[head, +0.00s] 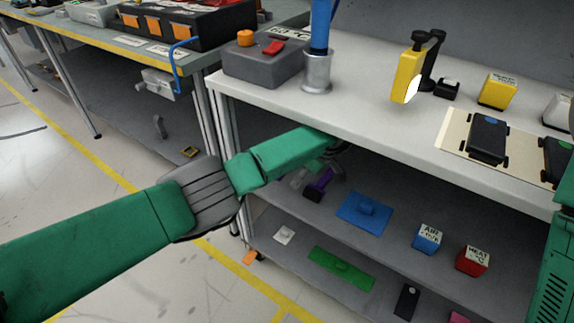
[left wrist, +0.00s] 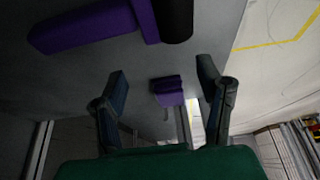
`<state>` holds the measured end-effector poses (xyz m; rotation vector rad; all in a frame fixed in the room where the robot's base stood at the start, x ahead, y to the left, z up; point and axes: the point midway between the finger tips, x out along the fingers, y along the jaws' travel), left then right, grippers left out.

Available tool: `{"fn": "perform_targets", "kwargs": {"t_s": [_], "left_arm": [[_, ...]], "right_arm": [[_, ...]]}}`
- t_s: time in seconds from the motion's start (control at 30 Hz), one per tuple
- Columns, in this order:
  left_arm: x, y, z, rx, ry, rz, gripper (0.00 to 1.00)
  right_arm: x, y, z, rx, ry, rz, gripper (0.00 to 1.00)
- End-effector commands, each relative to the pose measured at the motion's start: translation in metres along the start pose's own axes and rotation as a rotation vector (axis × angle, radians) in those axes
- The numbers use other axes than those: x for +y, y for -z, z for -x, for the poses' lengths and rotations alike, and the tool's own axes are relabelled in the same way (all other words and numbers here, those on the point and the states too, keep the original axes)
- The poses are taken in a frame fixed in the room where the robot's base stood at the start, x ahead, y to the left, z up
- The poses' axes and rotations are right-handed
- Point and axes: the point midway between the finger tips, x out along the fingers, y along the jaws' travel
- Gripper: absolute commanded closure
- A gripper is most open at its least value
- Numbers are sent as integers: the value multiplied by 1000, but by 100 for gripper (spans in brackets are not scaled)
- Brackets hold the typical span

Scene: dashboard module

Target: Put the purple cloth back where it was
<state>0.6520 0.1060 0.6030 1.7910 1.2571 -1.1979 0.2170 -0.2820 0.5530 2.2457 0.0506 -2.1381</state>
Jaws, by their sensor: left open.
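In the left wrist view a small purple folded piece (left wrist: 167,91), which looks like the cloth, lies on a grey surface and appears between the fingers, apart from them. My left gripper (left wrist: 162,74) is open, with nothing held. In the head view my left gripper (head: 338,147) is under the white tabletop's front edge, mostly hidden. A purple object with a black end (head: 319,184) is on the shelf just below it. A long purple object with a black end (left wrist: 95,25) fills the upper left of the wrist view. My right gripper is out of view.
The white tabletop (head: 390,125) overhangs the shelf (head: 385,240). A blue plate (head: 363,213), blue box (head: 428,239) and red box (head: 472,261) stand on the shelf to the right. A green plate (head: 341,268) is lower down. Metal table legs stand left of the shelf.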

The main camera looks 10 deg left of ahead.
Motion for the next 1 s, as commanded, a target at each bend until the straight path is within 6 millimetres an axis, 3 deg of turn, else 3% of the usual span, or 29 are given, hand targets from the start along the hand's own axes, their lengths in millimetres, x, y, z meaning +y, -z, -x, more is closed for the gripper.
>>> {"fn": "perform_targets", "kwargs": {"t_s": [0.1,0.3,1.0], "left_arm": [[1,-18,8,1,-2,-1,40],[0,-32,13,0,-1,1,40],[0,-34,14,0,-1,0,40]], "right_arm": [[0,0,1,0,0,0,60],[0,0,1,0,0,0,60],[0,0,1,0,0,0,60]]}}
